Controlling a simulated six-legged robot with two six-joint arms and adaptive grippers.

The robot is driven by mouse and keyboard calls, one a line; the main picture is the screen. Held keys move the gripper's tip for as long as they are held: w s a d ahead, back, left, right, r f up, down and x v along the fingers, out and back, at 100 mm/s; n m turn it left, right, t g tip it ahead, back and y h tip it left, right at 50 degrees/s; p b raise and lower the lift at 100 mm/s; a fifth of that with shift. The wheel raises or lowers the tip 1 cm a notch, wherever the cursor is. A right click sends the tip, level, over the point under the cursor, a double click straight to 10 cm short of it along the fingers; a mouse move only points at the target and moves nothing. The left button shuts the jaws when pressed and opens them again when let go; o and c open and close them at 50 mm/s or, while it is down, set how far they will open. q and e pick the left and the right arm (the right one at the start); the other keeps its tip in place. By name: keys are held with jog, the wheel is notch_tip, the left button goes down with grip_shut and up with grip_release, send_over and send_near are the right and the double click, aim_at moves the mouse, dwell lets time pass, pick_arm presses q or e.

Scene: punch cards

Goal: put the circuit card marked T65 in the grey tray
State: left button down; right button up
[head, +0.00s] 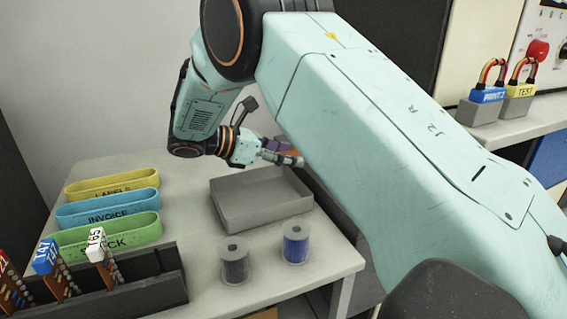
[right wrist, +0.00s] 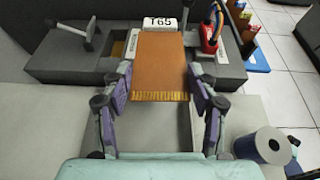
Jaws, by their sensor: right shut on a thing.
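My right gripper (head: 288,159) is above the far part of the grey tray (head: 262,218), which is on the white table and looks empty. In the right wrist view the right gripper (right wrist: 160,88) is shut on an orange circuit card (right wrist: 160,68). A white tag marked T65 shows at this card's far end, and a row of gold contacts lies along its near edge. In the head view the held card is not clearly visible. My left gripper is not in view.
A black rack (head: 160,290) at the lower left holds tagged cards, one with a white tag (head: 96,243) that I cannot read surely. Yellow, blue and green bins stand behind it. A dark spool (head: 234,262) and a blue spool (head: 296,240) stand in front of the tray.

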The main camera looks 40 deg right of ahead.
notch_tip(320, 180, down, 6)
jog(key=shift+f+b, duration=0.15)
jog(key=shift+b, duration=0.35)
jog(key=shift+f, duration=0.4)
jog(key=shift+f, duration=0.15)
jog(key=o, duration=1.3)
jog(key=shift+c, duration=0.2)
jog(key=shift+f+b, duration=0.1)
jog(key=shift+b, duration=0.35)
jog(key=v, duration=0.2)
jog(key=p+v, duration=0.1)
jog(key=v, duration=0.1)
jog(key=p+v, duration=0.1)
jog(key=v, duration=0.1)
jog(key=shift+w+a+r, duration=0.15)
jog(key=shift+a+r, duration=0.05)
jog(key=shift+r, duration=0.25)
jog(key=shift+w+a+r, duration=0.1)
jog(key=shift+w+a, duration=0.1)
jog(key=shift+a, duration=0.3)
